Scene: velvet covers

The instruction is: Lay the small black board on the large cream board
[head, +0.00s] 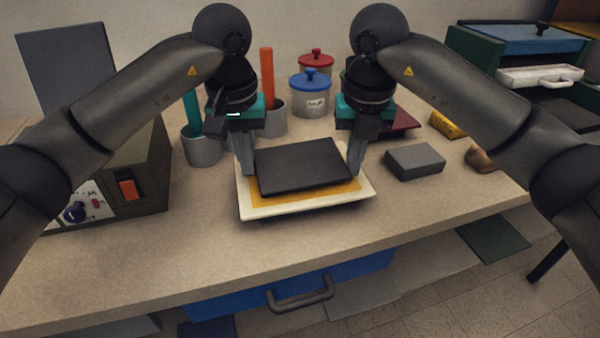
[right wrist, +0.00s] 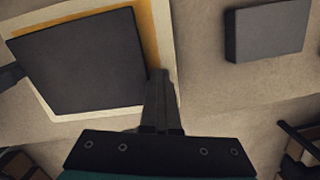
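The small black board (head: 303,166) lies flat over the large cream board (head: 312,207), well within its outline. A yellow-orange panel on the cream board shows around it. Whether the black board rests there or hangs slightly above, I cannot tell. My left gripper (head: 248,172) points down, fingers together, at the black board's left edge. My right gripper (head: 356,172) points down at its right edge, fingers together. In the right wrist view, the right fingertips (right wrist: 160,74) stand close beside the black board (right wrist: 82,60), over the cream board's rim (right wrist: 166,30).
A grey block (head: 415,161) lies right of the boards. Lidded jars (head: 310,95) and grey cups (head: 201,149) with upright sticks stand behind. A dark box (head: 125,180) with an orange switch stands at the left. The counter in front is clear.

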